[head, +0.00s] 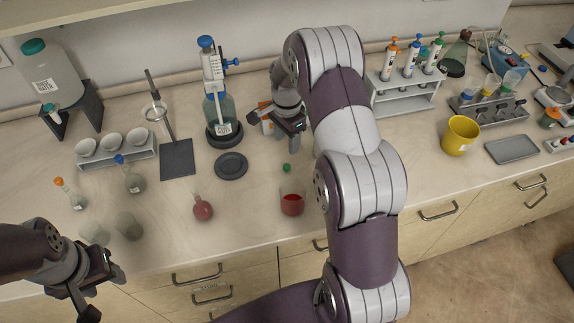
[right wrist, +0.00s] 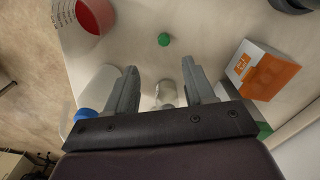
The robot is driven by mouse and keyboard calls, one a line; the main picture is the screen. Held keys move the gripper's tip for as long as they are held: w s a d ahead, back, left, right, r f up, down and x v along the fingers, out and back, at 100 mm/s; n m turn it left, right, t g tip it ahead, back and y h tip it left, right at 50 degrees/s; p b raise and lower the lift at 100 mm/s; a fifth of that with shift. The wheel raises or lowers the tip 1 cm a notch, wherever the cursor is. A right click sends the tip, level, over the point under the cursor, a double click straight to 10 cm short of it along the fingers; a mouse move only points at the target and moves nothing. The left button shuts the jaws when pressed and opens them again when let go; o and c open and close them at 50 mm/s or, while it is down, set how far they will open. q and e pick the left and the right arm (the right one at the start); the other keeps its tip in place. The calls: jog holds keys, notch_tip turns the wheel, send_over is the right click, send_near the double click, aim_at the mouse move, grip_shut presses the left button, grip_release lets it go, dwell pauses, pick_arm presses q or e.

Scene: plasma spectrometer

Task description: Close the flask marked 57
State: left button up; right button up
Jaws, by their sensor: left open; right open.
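A small round-bottomed flask (head: 203,208) with red contents stands at the front middle, and I see no stopper in its neck. A flask with an orange stopper (head: 70,195) and one with a blue stopper (head: 133,181) stand further left. I cannot read the number 57 on any flask. A small green stopper (head: 287,167) lies loose on the counter; it also shows in the right wrist view (right wrist: 163,39). My right gripper (head: 275,125) is open above the counter behind the stopper. A glass piece (right wrist: 165,94) shows between its fingers, apparently beyond them. My left gripper (head: 106,294) is open and empty at the front left.
A beaker with red liquid (head: 292,203) stands in front of the green stopper. An orange-and-white box (right wrist: 262,72) is beside my right gripper. Two empty glass beakers (head: 129,226) are near my left gripper. A dark round plate (head: 231,166) and a bottle-top dispenser (head: 218,105) are left of my right gripper.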

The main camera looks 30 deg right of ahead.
jog(key=p, duration=0.1)
send_over(287, 166)
notch_tip(287, 166, down, 5)
jog(key=shift+f, duration=0.1)
jog(key=shift+s+a+f, duration=0.15)
jog(key=shift+s+f, duration=0.05)
jog(key=shift+f, duration=0.4)
pick_arm(q)
jog(key=shift+w+d+r, duration=0.1)
jog(key=shift+w+r, duration=0.15)
jog(key=shift+r, duration=0.6)
jog(key=shift+w, duration=0.1)
pick_arm(e)
jog(key=shift+w+f, duration=0.1)
jog(key=shift+w, duration=0.05)
jog(key=shift+f+p, duration=0.1)
jog(key=shift+p, duration=0.3)
notch_tip(287, 166, down, 4)
jog(key=shift+w+f+p, duration=0.1)
jog(key=shift+f+p, duration=0.1)
jog(key=shift+p, duration=0.9)
jog(key=shift+d+f, duration=0.2)
jog(key=shift+f, duration=0.1)
pick_arm(q)
notch_tip(287, 166, up, 2)
jog(key=shift+r, duration=0.2)
